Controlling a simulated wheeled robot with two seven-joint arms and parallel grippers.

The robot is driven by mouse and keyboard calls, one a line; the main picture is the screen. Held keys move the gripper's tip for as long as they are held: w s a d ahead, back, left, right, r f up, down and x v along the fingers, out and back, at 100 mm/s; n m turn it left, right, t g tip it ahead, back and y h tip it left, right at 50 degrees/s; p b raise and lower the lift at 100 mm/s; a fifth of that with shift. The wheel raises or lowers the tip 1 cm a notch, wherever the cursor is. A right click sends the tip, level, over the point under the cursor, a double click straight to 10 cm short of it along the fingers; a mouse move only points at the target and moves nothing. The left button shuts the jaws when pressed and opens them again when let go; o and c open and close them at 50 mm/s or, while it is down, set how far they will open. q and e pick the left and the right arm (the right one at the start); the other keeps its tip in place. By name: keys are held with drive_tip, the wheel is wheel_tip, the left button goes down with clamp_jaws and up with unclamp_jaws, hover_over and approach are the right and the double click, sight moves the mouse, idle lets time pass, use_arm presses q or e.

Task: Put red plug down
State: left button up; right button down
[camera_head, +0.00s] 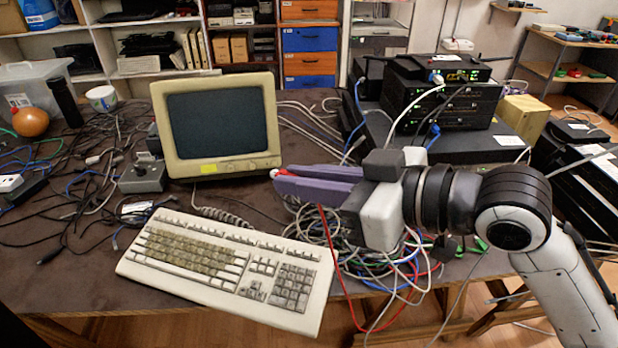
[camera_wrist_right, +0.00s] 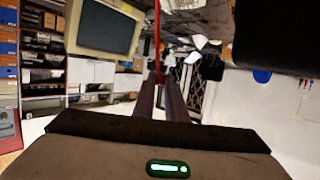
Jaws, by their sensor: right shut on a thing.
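My right gripper (camera_head: 279,181) reaches in from the right with its long purple fingers pointing left, above the table just right of the monitor's base. The plug's body is mostly hidden between the fingers. My left gripper is not in view.
A beige monitor (camera_head: 218,125) stands close behind the fingertips, and a beige keyboard (camera_head: 228,270) lies in front. Tangled cables (camera_head: 375,255) lie below the gripper. A black network device stack (camera_head: 445,100) stands at the back right. Brown tabletop (camera_head: 85,285) is bare at the front left.

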drive_tip(key=s+d+f+n+g+h, duration=0.1)
drive_tip(key=f+n+g, duration=0.3)
drive_tip(key=n+g, duration=0.4)
drive_tip(key=s+d+f+n+g+h, duration=0.1)
drive_tip(key=d+f+n+g, duration=0.3)
drive_tip(key=n+g, duration=0.4)
drive_tip(key=f+g, duration=0.1)
drive_tip(key=g, duration=0.2)
drive_tip(key=shift+s+n+h, duration=0.3)
drive_tip(key=shift+s, duration=0.1)
